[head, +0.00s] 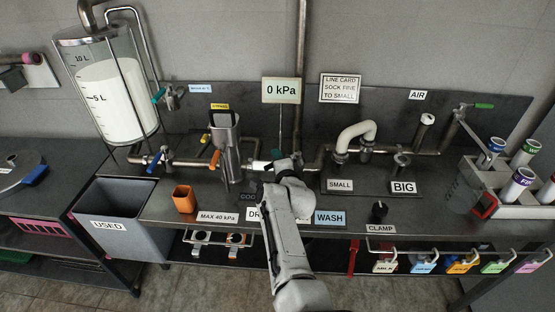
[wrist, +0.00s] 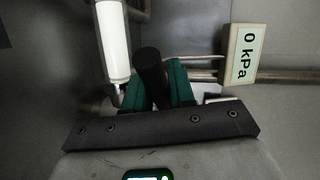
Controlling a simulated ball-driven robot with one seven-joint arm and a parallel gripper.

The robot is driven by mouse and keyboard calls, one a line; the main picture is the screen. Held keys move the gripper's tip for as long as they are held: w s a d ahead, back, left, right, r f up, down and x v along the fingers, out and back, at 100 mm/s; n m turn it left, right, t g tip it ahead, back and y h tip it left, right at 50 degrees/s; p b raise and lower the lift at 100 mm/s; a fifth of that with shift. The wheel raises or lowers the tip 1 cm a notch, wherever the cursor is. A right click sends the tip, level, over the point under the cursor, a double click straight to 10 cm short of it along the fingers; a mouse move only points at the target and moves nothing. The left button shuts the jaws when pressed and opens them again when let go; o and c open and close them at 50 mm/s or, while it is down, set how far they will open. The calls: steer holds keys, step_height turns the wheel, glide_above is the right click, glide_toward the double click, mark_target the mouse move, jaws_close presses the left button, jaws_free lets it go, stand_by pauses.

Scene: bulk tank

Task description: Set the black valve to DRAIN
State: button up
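The black valve's handle (wrist: 149,68) shows in the wrist view as a dark round bar between the green fingers of my gripper (wrist: 155,85). The fingers lie close against it on both sides and look shut on it. In the head view my gripper (head: 276,157) is low over the middle of the bench and hides the valve. The DRAIN plate (head: 254,214) is partly covered by my arm. Where the handle points cannot be told.
A gauge sign reads 0 kPa (head: 282,90). A steel filter housing (head: 225,150) with an orange handle stands left of my gripper. Pipes with SMALL (head: 340,186) and BIG (head: 403,188) labels are to the right. An orange cup (head: 184,198) stands at the front left.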

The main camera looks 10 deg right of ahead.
steer(key=o, duration=0.3)
steer(key=shift+s, duration=0.1)
steer(key=shift+s+r+p, duration=0.2)
steer(key=shift+s+p, duration=0.2)
steer(key=shift+s, duration=0.25)
steer(key=s, duration=0.3)
steer(key=s+r+p, duration=0.1)
steer(key=s, duration=0.2)
steer(key=s+p, duration=0.1)
steer(key=s, duration=0.2)
steer(key=shift+d+r, duration=0.25)
